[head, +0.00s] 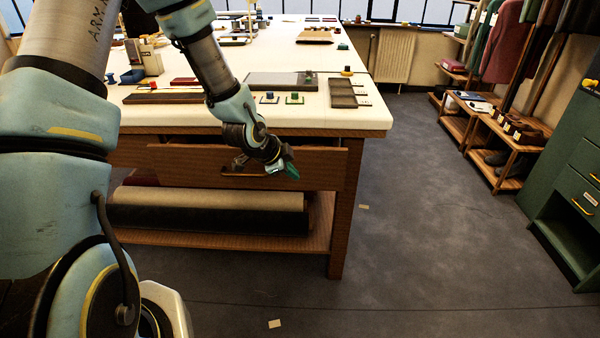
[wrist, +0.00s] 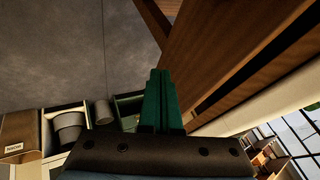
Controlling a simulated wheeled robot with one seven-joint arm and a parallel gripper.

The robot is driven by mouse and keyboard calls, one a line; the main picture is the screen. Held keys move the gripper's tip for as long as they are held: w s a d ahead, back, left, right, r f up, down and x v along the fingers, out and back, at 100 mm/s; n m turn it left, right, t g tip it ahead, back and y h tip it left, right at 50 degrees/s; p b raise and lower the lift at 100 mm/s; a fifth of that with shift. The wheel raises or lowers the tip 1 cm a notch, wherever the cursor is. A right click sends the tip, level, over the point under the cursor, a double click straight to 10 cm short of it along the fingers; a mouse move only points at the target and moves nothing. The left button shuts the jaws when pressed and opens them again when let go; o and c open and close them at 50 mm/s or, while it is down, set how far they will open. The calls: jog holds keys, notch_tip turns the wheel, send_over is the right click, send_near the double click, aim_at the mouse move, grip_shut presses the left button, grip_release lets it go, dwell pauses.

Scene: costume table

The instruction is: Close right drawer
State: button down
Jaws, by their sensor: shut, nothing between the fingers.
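The right drawer has a wide brown wooden front (head: 200,163) under the white-topped table, in the head view. It stands out from the table edge, with a dark gap above it, so it looks partly open. A handle (head: 232,175) shows on the front, partly behind my wrist. In the wrist view the wooden front (wrist: 215,50) slants across the upper right. My gripper (head: 291,171) has green fingers, shut and empty, in front of the right half of the drawer front. The fingers (wrist: 160,75) are close to the wood; I cannot tell whether they touch it.
The table (head: 345,120) holds trays and small items on top. Rolls of fabric (head: 210,198) lie on its lower shelf. A table leg (head: 340,225) stands right of my gripper. Grey floor is open to the right, before a green cabinet (head: 560,185) and clothes racks.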

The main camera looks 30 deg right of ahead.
aim_at(304, 161)
jog(key=w+d+f+p, duration=0.1)
jog(key=w+d+f, duration=0.1)
jog(key=w+d+f+p, duration=0.2)
jog(key=d+f, duration=0.1)
jog(key=shift+d+f, duration=0.1)
jog(key=shift+f, duration=0.05)
jog(key=shift+w+d+f, duration=0.1)
jog(key=shift+w+d, duration=0.2)
jog(key=shift+w, duration=0.2)
jog(key=shift+w+d+f, duration=0.1)
jog(key=shift+w, duration=0.1)
jog(key=w+d+b, duration=0.2)
jog(key=w, duration=0.1)
jog(key=w+d+b, duration=0.1)
jog(key=w, duration=0.1)
jog(key=shift+w, duration=0.3)
jog(key=shift+s, duration=0.1)
